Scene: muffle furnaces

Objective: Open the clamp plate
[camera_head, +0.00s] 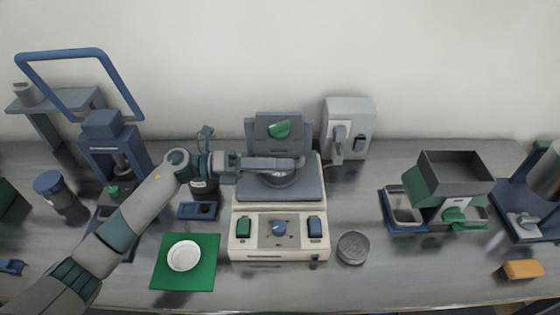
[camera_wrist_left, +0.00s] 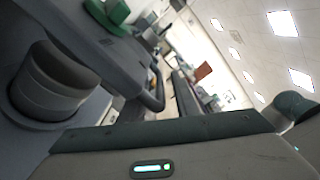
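A beige machine (camera_head: 242,252) stands at the middle of the table, with a green switch, a blue knob and a blue switch on its front. A grey plate (camera_head: 262,122) with a green handle (camera_head: 279,129) stands upright at its back, and I take it for the clamp plate. A flat grey bed (camera_head: 308,190) with a round metal piece (camera_head: 280,179) lies before it. My left gripper (camera_head: 300,162) reaches in from the left, low over the round piece; contact is unclear. The left wrist view shows a grey cylinder (camera_wrist_left: 52,80) close by, but no clear finger gap. My right gripper is out of view.
A white dish (camera_head: 184,256) sits on a green mat (camera_head: 207,278) at front left. A round grey tin (camera_head: 353,247) stands right of the machine. A wall-side grey box (camera_head: 361,117) is behind. A hopper device (camera_head: 448,172) stands right. The front centre-right table is clear.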

